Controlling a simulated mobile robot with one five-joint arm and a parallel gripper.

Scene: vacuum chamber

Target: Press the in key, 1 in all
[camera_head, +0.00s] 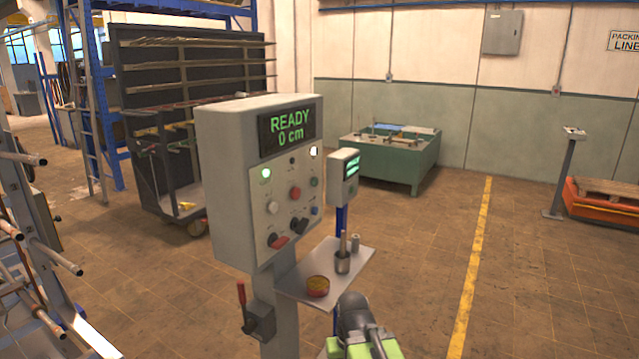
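A grey control box (236,180) stands on a post in the middle, its display (287,128) reading "READY 0 cm" in green. Its front panel carries several small keys: a red one (295,193), a white one (272,207), a green one (314,182) and a blue one (316,210). A green lamp (266,173) glows. The key labels are too small to read, so I cannot tell which is the in key. My arm's dark and green end, with my gripper (352,312), shows low and right of the post, apart from the panel. Its fingers cannot be made out.
A shelf (345,262) on the post holds a small round dish (317,286) and a metal cup (343,262). A smaller display unit (344,180) stands behind. A lever box (258,318) is on the post.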

